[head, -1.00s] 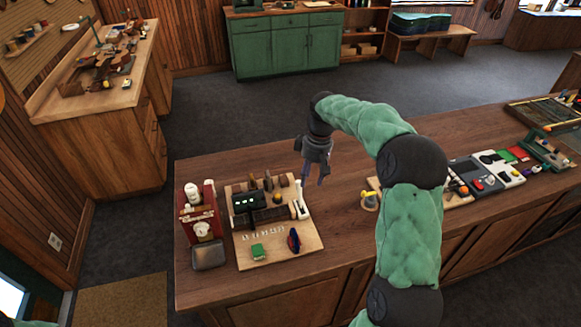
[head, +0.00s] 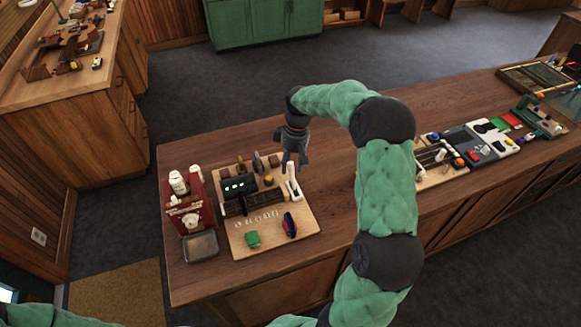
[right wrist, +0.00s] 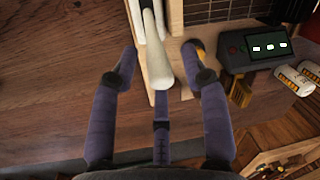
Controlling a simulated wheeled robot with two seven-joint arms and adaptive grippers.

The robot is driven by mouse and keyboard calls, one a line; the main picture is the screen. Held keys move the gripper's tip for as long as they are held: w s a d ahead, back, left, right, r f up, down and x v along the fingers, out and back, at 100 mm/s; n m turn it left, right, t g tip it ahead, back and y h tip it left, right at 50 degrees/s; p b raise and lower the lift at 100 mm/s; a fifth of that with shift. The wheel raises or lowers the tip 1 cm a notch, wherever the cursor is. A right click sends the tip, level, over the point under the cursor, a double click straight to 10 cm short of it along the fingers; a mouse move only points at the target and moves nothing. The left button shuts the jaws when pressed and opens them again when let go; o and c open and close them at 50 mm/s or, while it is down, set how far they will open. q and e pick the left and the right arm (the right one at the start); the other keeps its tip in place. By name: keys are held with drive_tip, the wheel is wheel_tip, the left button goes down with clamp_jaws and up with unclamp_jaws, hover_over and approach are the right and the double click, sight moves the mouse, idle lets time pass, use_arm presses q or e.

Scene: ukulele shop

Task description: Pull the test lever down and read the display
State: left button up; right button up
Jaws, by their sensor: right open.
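The test lever (head: 293,190) is a white handle standing up at the right side of a wooden board (head: 236,250). The display (head: 240,186) is a dark box with small lit green marks, left of the lever. In the right wrist view the display (right wrist: 268,47) shows three pale marks, too small to read surely. My right gripper (head: 294,160) is open at the lever's top. In the right wrist view the lever's rounded end (right wrist: 156,70) lies between the spread fingers (right wrist: 160,67), with gaps on both sides. My left gripper is out of view.
A red device (head: 187,212) with white cylinders and a grey tray (head: 201,247) stand left of the board. The counter behind the board is clear.

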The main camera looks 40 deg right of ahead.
drive_tip(key=shift+a+f, duration=0.15)
drive_tip(key=shift+f, duration=0.6)
clamp_jaws()
